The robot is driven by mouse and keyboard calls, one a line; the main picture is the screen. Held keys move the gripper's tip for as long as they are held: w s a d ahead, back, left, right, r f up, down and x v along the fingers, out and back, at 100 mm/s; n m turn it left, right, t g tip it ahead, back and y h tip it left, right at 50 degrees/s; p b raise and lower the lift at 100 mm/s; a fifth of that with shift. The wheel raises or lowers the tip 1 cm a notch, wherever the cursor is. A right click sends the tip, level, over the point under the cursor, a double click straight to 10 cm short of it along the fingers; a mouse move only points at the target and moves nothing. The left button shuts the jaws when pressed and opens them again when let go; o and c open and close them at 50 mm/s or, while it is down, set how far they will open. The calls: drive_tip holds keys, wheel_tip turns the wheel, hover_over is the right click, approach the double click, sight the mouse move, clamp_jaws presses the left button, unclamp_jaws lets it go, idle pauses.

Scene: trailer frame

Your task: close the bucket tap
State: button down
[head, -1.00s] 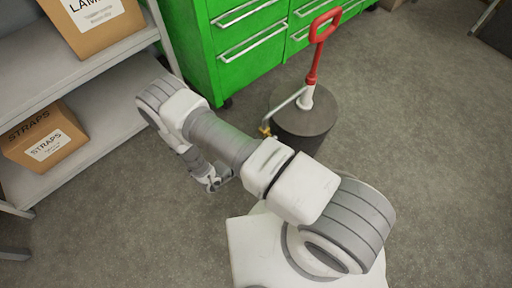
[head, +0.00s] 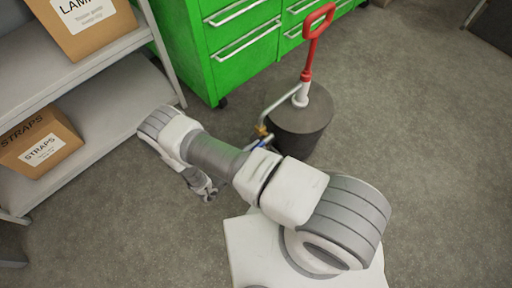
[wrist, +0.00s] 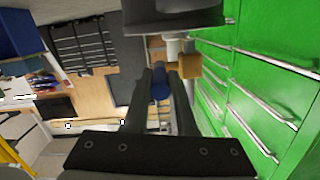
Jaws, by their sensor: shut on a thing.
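A pale pipe (head: 281,103) runs from the pump to the brass tap (head: 261,131), just above my forearm in the head view. A little of the tap's blue lever (head: 262,145) shows there. In the wrist view, my gripper (wrist: 161,80) is shut on the blue lever (wrist: 160,90), with the brass tap body (wrist: 188,67) just beyond. My forearm hides the finger contact in the head view. I cannot tell the lever's exact angle.
A green drawer cabinet (head: 245,50) stands behind the bucket, and its drawers also fill the right of the wrist view (wrist: 250,90). A grey shelf (head: 100,115) with cardboard boxes (head: 42,142) is at the left. The floor right of the bucket is clear.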

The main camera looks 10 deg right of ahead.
drive_tip(key=c, duration=0.7)
unclamp_jaws()
drive_tip(key=shift+c, duration=0.2)
drive_tip(key=p+v, duration=0.2)
drive_tip(key=v, duration=1.5)
drive_tip(key=shift+a, duration=0.25)
